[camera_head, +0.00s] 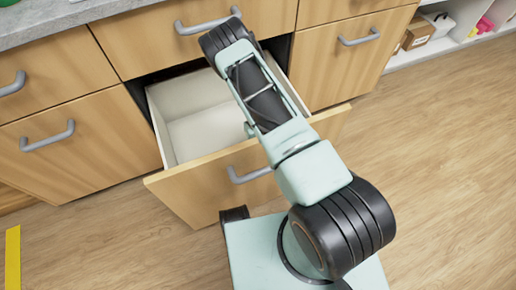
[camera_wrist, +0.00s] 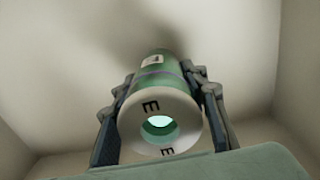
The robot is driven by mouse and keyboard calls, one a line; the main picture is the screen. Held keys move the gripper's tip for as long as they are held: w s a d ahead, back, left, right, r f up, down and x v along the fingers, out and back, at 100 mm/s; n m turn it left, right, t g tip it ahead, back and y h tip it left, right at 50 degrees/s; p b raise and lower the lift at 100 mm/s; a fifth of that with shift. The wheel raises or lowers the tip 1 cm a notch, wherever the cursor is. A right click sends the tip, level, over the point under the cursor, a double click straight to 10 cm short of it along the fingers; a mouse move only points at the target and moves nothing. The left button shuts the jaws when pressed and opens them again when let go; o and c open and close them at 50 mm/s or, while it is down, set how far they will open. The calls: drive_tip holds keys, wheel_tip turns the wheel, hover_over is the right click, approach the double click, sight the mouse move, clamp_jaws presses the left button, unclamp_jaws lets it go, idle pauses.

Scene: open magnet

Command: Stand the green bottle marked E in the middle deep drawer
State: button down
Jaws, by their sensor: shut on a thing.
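The green bottle (camera_wrist: 158,92), with a pale top marked E, shows in the wrist view. My gripper (camera_wrist: 162,82) is shut on it, one dark finger on each side. Pale drawer walls and floor surround the bottle in that view; I cannot tell whether its base touches the floor. The middle deep drawer (camera_head: 199,109) is pulled open in the head view, and my arm reaches over its front into it. There, my arm hides the bottle and most of my gripper.
A shallow drawer (camera_head: 158,40) above the deep one is shut. Closed wooden fronts flank it on the left (camera_head: 85,150) and right (camera_head: 350,62). Open shelves with small boxes (camera_head: 418,33) stand at the far right. The wooden floor at right is clear.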

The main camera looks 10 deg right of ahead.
drive_tip(key=shift+w, duration=0.1)
drive_tip(key=shift+f, duration=0.2)
drive_tip(key=c, duration=1.2)
unclamp_jaws()
drive_tip(key=shift+o, duration=0.2)
drive_tip(key=shift+r, duration=0.1)
wheel_tip(320, 180, up, 12)
drive_tip(key=p, duration=0.3)
drive_tip(key=shift+r+p, duration=0.1)
drive_tip(key=shift+p, duration=0.25)
